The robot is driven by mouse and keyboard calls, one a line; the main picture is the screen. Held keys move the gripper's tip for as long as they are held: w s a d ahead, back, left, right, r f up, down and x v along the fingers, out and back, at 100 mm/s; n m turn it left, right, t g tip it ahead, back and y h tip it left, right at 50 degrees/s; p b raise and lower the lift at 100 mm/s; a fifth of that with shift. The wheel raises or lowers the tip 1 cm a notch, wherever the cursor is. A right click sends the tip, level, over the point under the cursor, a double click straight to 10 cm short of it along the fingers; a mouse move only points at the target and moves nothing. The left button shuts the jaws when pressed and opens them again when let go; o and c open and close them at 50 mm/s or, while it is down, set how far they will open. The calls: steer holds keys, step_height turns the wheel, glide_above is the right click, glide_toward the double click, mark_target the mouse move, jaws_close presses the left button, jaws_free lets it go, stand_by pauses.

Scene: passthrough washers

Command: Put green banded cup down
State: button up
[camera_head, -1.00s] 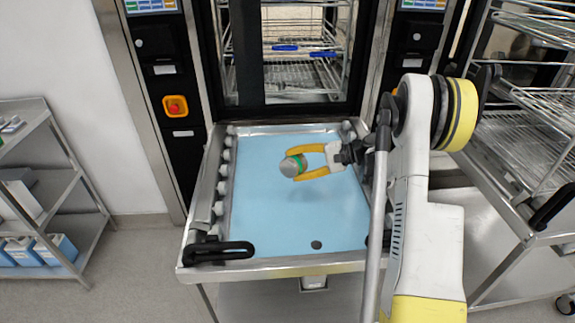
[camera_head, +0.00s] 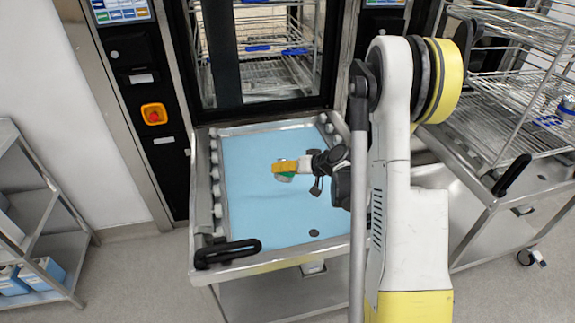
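My gripper (camera_head: 284,168) has yellow fingers and reaches in from the right over the blue surface. It is seen nearly edge-on, and its fingers are around the small green banded cup (camera_head: 285,178). The cup is grey, with part of its green band showing below the fingers; the rest is hidden behind them. A faint shadow lies on the blue surface apart from the cup, so the cup appears held above it. The blue-topped metal table (camera_head: 250,216) stands below, in front of the washer.
The washer opening with wire racks (camera_head: 275,72) is behind the table. Knobs line the left rim. A wire-shelf cart (camera_head: 505,135) stands right, a shelf unit (camera_head: 45,215) left. Most of the blue surface is clear.

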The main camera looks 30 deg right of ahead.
steer(key=shift+w+f+n+t+h+b, duration=0.1)
steer(key=shift+f+n+t+h+b, duration=0.45)
steer(key=shift+f+h+b, duration=0.4)
steer(key=shift+d+r+n+t+h+b, duration=0.1)
steer(key=shift+r+n+t+h+b, duration=0.2)
steer(key=shift+n+b, duration=0.4)
steer(key=shift+r, duration=0.15)
